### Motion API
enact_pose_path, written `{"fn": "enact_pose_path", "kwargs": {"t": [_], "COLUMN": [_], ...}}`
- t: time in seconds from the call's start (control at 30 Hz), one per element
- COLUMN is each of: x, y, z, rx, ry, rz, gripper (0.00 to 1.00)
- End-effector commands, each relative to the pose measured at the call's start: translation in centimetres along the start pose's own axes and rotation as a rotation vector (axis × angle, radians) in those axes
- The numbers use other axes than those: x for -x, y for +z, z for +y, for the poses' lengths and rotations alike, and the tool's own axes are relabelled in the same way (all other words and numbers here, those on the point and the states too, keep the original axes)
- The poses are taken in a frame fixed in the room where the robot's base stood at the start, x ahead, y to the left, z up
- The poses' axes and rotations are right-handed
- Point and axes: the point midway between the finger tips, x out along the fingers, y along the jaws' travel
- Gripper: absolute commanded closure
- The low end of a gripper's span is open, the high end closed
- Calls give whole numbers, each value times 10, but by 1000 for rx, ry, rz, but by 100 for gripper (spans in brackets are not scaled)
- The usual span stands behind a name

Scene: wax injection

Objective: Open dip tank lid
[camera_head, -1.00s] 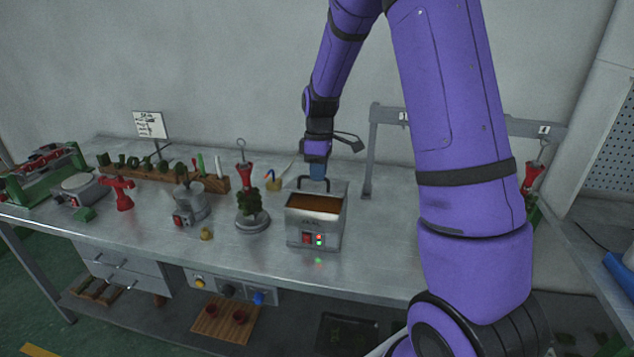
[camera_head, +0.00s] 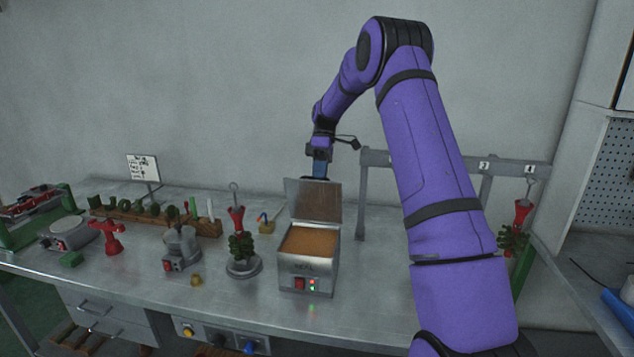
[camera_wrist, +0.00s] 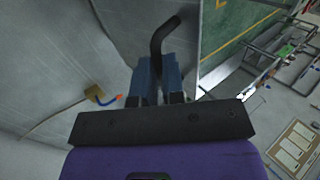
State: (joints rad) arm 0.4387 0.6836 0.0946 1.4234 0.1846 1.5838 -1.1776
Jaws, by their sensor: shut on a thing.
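The dip tank (camera_head: 306,265) is a square metal box on the bench, with orange-brown wax in its open top and a red switch and lit lamps on its front. Its lid (camera_head: 313,201) stands tilted up behind the opening, its brownish inner face towards the head camera. My gripper (camera_head: 319,170) is at the lid's top edge. In the wrist view, the blue fingers of my gripper (camera_wrist: 157,82) are shut on the black bent lid handle (camera_wrist: 160,36). The grip itself is partly hidden in the head view.
A plant-like wax tree on a round base (camera_head: 242,252) stands left of the tank. A grey pot (camera_head: 180,250) and a red stand (camera_head: 107,238) are farther left. A grey rack frame (camera_head: 363,200) stands to the right. The bench front (camera_head: 370,300) right of the tank is clear.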

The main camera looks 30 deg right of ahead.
Motion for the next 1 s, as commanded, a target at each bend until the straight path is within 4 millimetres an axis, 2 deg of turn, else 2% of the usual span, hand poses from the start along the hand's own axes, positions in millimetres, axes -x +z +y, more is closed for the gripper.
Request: {"fn": "enact_pose_path", "kwargs": {"t": [0.03,0.1,0.4,0.7,1.0], "x": [-3,1,12,14,14], "y": [2,2,1,1,1], "z": [11,19,46,58,59], "rx": [-2,-3,-2,-1,-1], "ry": [-6,-6,-9,-12,-13], "rz": [-3,-3,-5,-6,-7], "gripper": [100,100,100,100,100]}}
